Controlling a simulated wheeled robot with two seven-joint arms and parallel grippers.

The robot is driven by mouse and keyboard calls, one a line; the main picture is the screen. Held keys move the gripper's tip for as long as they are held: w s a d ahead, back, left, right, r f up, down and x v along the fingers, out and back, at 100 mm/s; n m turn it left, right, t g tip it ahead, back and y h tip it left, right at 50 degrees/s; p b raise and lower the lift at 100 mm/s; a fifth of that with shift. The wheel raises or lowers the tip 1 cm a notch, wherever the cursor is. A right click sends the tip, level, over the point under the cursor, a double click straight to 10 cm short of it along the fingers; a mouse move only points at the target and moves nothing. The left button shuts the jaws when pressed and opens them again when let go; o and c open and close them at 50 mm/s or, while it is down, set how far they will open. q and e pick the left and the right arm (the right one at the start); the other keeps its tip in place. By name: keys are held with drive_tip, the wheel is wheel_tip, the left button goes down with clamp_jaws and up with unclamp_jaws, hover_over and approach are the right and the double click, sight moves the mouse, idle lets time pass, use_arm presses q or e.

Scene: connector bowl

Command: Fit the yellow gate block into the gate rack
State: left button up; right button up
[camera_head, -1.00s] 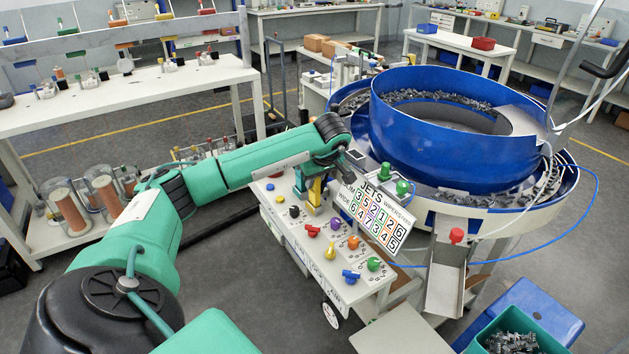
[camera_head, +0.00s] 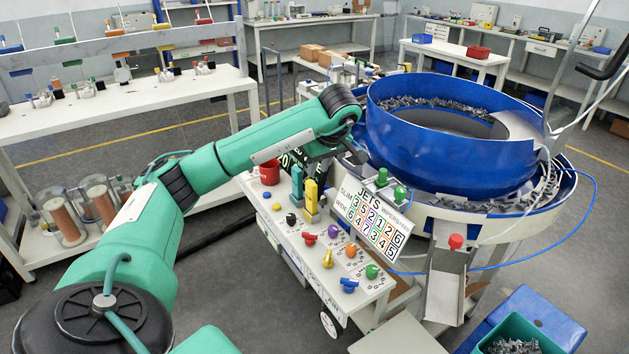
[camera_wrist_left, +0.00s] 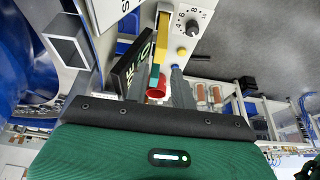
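The yellow gate block (camera_head: 311,194) stands upright on the white console, at the blue-grey gate rack (camera_head: 312,216). I cannot tell how deep the block sits. My right gripper is out of view.
A number sign (camera_head: 378,216) and the big blue bowl (camera_head: 440,150) are close on the right. Several coloured knobs cover the console front. A dark display (camera_head: 297,158) is behind the arm.

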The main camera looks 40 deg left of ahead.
use_arm(q)
drive_tip(key=v, duration=0.2)
drive_tip(key=shift+d+r, duration=0.15)
drive_tip(key=shift+r, duration=0.1)
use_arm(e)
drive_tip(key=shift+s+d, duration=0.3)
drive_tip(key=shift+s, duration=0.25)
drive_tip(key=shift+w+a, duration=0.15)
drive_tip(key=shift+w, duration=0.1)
